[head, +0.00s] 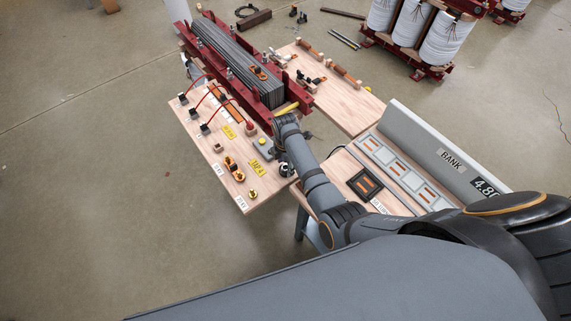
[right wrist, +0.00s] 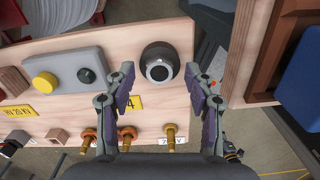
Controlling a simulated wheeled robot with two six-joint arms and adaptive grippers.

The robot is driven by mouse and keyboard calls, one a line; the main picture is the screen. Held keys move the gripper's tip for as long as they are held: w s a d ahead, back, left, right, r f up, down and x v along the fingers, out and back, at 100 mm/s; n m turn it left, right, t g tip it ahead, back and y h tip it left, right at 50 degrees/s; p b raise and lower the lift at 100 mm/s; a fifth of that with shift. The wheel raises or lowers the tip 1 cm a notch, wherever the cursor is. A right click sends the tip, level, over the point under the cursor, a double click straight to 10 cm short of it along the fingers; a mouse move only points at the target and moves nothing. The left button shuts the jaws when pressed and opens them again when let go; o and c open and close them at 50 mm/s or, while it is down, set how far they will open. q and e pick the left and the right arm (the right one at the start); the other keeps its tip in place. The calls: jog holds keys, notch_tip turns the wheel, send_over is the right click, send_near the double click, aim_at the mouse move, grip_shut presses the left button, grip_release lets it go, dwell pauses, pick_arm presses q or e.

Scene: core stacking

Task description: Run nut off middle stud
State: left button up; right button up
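Three brass studs stand in a row along the edge of the wooden board. The middle stud (right wrist: 127,135) has an orange-copper piece around it in the right wrist view; it also shows in the head view (head: 238,176). The left stud (right wrist: 88,138) looks similar, and the right stud (right wrist: 170,140) is plain gold. I cannot make out the nut's threads. My right gripper (right wrist: 160,78) is open and empty, its fingers apart, with the studs below it in the wrist picture. In the head view my right gripper (head: 282,158) is over the board's right end. My left gripper is not in view.
A dark round device with a lens-like face (right wrist: 160,63) sits just beyond my fingertips. A grey box with a yellow button (right wrist: 66,78) is to its left. Red clamp beams (head: 230,70) hold a laminated core behind the board (head: 205,150). A second bench (head: 345,105) stands at right.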

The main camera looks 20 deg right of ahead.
notch_tip(320, 180, up, 8)
jog(key=shift+f, duration=0.25)
dwell(0.9)
